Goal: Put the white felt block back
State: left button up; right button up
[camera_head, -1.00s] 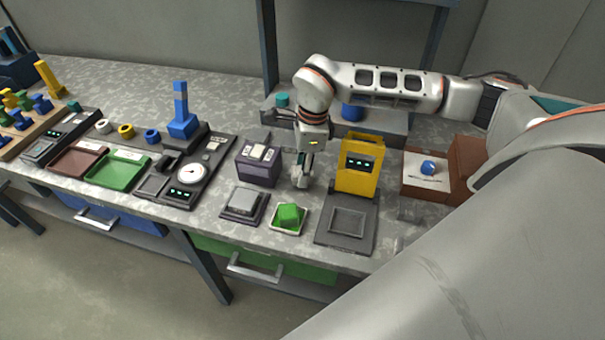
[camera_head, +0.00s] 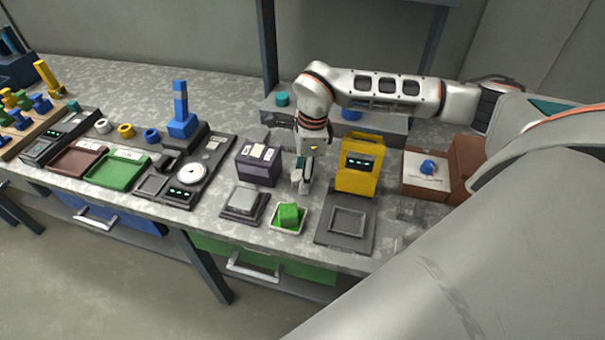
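My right gripper (camera_head: 302,182) points down over the bench, between the dark purple box and the yellow device. Its fingers are small and seen edge-on, so I cannot tell whether they are open or shut. The dark purple box (camera_head: 257,170) has small pale pieces (camera_head: 259,152) on its top. I cannot tell for sure whether one of them is the white felt block. A green block (camera_head: 288,215) sits in a small pale tray (camera_head: 298,230) just in front of the gripper. My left gripper is not in view.
A yellow device (camera_head: 357,178) stands right of the gripper, behind a dark plate (camera_head: 326,237). A grey pad (camera_head: 241,203) lies left of the green block. A blue item (camera_head: 428,167) rests on a pale-topped box (camera_head: 415,184). Scales and coloured trays fill the bench's left part.

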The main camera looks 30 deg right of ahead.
notch_tip(320, 180, up, 12)
jog(key=d, duration=0.1)
jog(key=shift+s+d, duration=0.15)
jog(key=shift+s, duration=0.2)
dwell(0.4)
